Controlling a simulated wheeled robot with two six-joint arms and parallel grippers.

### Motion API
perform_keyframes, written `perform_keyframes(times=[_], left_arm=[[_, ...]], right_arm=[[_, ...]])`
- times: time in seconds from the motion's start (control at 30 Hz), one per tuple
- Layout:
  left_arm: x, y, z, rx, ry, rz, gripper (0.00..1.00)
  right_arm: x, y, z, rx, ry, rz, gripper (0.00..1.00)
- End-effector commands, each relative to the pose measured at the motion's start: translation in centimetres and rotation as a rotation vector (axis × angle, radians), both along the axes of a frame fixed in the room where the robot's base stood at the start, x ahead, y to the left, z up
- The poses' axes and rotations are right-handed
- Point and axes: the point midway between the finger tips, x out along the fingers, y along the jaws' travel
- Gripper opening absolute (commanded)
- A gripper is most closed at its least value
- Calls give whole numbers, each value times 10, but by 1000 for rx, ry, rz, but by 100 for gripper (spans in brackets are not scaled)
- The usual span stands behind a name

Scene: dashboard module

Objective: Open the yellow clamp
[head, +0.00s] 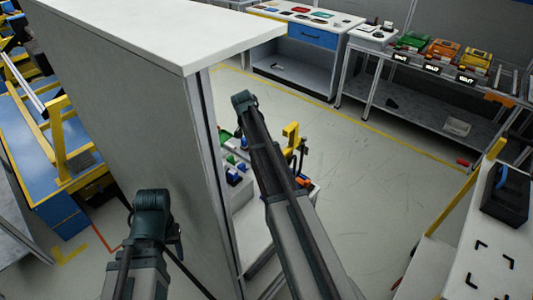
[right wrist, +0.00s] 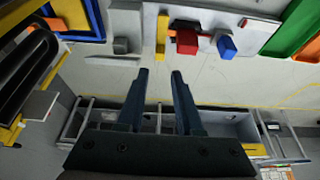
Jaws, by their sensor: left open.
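A yellow upright part (head: 291,136), which looks like the yellow clamp, stands on the dashboard module beyond the white partition, partly behind my right arm. A yellow bar (right wrist: 161,36) near the top middle of the right wrist view looks like the same part; whether the clamp is open or shut I cannot tell. My right gripper (right wrist: 159,73) is open and empty, with its fingers pointing toward the bar but apart from it. In the head view its fingers are hidden. My left gripper (head: 154,212) is at lower left, away from the module, with its fingers not clearly seen.
A red block (right wrist: 187,42) and a blue block (right wrist: 227,46) sit beside the yellow bar. A shelf with coloured bins (head: 440,50) is at the back. Floor right of the module is clear.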

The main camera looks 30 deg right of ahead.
Motion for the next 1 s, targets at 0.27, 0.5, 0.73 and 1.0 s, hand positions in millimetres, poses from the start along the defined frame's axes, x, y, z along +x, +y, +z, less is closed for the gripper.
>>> perform_keyframes(times=[0.27, 0.5, 0.73, 1.0], left_arm=[[0, 0, -48, 0, 0, 0, 56], [0, 0, -75, 0, 0, 0, 56], [0, 0, -79, 0, 0, 0, 56], [0, 0, -78, 0, 0, 0, 56]], right_arm=[[7, -16, -48, 0, 0, -1, 35], [12, -27, -75, 0, 0, -1, 35], [13, -30, -79, 0, -1, -1, 35], [12, -30, -78, 0, 0, -1, 17]])
